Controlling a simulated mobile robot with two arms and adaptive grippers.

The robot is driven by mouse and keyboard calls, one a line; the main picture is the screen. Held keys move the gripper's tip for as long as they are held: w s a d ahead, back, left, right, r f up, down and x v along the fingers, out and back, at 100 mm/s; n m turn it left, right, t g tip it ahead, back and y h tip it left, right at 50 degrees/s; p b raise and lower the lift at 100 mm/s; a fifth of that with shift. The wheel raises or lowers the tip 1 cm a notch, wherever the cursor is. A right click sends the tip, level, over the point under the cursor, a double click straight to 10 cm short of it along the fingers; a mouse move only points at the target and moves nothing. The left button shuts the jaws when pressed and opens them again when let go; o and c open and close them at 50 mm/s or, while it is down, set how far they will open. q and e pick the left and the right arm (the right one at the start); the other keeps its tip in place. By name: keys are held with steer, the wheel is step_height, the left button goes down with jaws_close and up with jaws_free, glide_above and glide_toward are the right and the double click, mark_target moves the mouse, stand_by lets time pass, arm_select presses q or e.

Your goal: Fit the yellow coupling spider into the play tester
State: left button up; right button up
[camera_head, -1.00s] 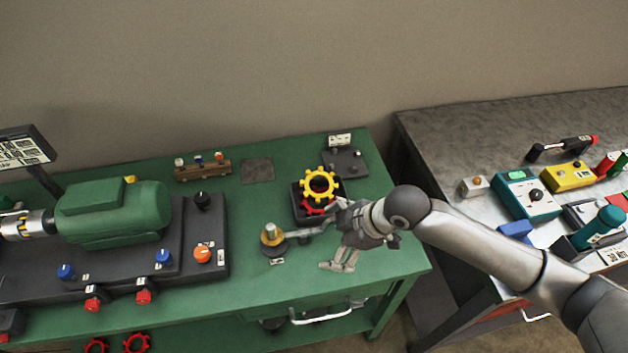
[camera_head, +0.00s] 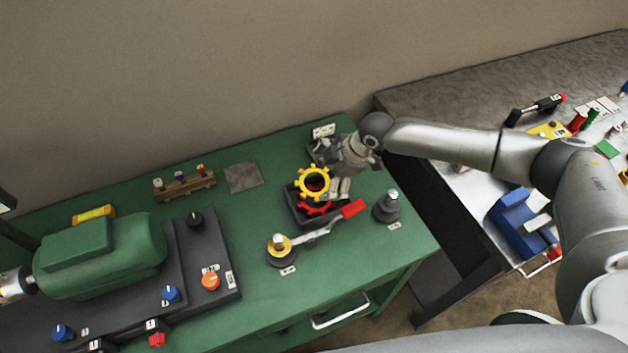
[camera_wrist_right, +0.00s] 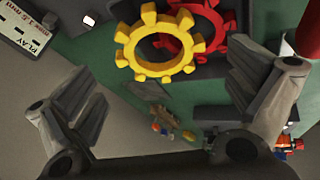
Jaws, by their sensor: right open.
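The yellow coupling spider (camera_head: 313,168) is a toothed ring at the black tray (camera_head: 299,217), above a red spider (camera_head: 316,209). My right gripper (camera_head: 340,189) is open and empty, pointing down close to the yellow spider's right side. In the right wrist view the yellow spider (camera_wrist_right: 181,63) lies ahead, between and beyond the open fingers (camera_wrist_right: 165,76), overlapping the red one (camera_wrist_right: 205,45). The play tester (camera_head: 323,131), with a white label, is at the bench's back right, partly hidden by my right gripper. Its label reads PLAY in the wrist view (camera_wrist_right: 20,35). My left gripper is out of view.
A red-handled wrench (camera_head: 325,228) lies in front of the tray, by a brass-topped post (camera_head: 279,249). A dark post (camera_head: 387,208) stands right. The green motor (camera_head: 100,257) fills the left. A gap separates the green bench from the grey table (camera_head: 450,105).

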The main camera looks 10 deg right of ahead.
steer(key=p+x, duration=0.1)
steer(key=x, duration=0.3)
steer(key=shift+w+a+f+p, duration=0.1)
steer(key=shift+a+f+p, duration=0.1)
steer(key=shift+p, duration=0.15)
steer(key=shift+w+a+f, duration=0.15)
steer(key=shift+w+f, duration=0.05)
steer(key=shift+f, duration=0.1)
steer(key=c, duration=0.8)
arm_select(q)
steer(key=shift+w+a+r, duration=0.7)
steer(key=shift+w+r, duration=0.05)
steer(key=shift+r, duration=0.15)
arm_select(e)
steer(key=shift+o, duration=0.2)
steer(key=shift+r, duration=0.1)
